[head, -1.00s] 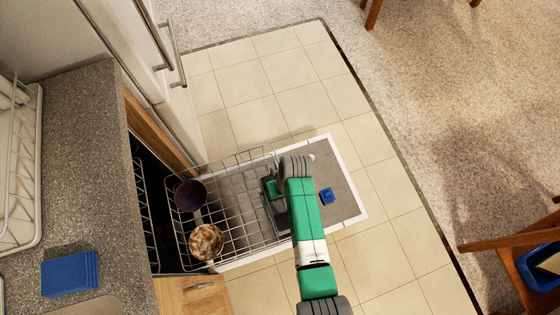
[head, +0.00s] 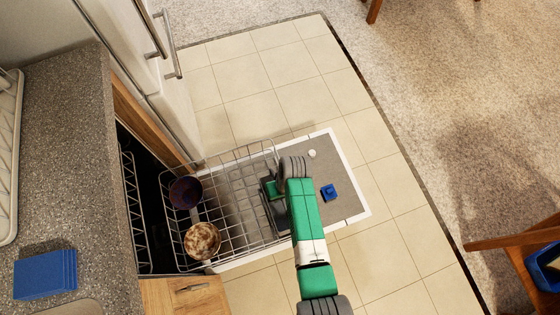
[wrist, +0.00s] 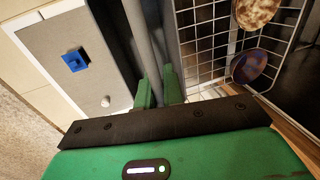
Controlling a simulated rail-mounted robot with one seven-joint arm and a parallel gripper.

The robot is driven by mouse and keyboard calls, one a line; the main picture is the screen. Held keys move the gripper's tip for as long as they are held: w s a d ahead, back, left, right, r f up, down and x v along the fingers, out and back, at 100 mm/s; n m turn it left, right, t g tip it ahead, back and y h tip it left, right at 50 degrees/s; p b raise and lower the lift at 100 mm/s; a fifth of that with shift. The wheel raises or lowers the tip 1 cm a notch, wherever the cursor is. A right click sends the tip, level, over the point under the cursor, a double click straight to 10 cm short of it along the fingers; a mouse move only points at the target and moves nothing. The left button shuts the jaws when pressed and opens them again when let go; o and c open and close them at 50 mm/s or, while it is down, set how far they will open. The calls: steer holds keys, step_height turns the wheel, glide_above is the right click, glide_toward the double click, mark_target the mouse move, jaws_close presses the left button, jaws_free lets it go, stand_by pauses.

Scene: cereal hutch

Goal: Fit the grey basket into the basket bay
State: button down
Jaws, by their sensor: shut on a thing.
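My gripper (head: 271,188) is at the outer end of the pulled-out dishwasher rack (head: 235,168), over the open door (head: 339,173). In the wrist view its two green fingers (wrist: 159,88) are shut on a long grey piece, which I take to be the grey basket (wrist: 143,38). The basket shows in the head view as a dark grey shape (head: 278,214) beside the rack's outer end, partly hidden by my arm. The wrist view shows the rack wires (wrist: 207,45) close on its right. I cannot make out the basket bay or whether the basket touches the rack.
A dark purple bowl (head: 185,192) and a speckled brown bowl (head: 202,240) sit in the rack's inner part. A blue piece (head: 329,192) and a small white piece (head: 312,154) lie on the open door. The counter (head: 70,140) is at left; tiled floor is clear beyond the door.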

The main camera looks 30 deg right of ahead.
steer(key=shift+f+b, duration=2)
steer(key=shift+f, duration=2.7)
steer(key=c, duration=1.4)
jaws_free()
steer(key=shift+c, duration=0.2)
step_height(320, 180, up, 8)
steer(key=d+p, duration=0.1)
steer(key=p, duration=0.4)
steer(key=shift+s+d+f, duration=0.15)
steer(key=shift+d+f, duration=0.05)
steer(key=shift+d, duration=0.05)
